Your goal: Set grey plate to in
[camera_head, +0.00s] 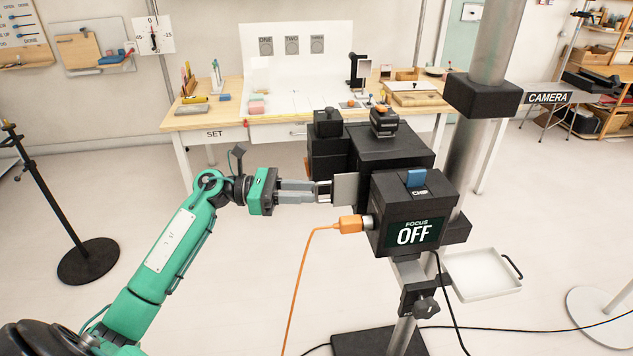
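The grey plate (346,188) stands upright at the left side of the black camera body, just behind the front box. My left gripper (322,191) reaches in from the left, level with the plate. Its two grey fingers point right and end at the plate's left edge, around a small pale part there. I cannot tell whether the fingers are closed on it or only around it. How deep the plate sits in the camera is hidden by the front box. My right gripper is out of view.
The front box (410,212) reads "FOCUS OFF" and has a blue switch on top. An orange plug (350,224) and its cable hang just below the plate. A metal column (465,165) and a white tray (482,274) stand at the right. A wooden table (205,115) is behind.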

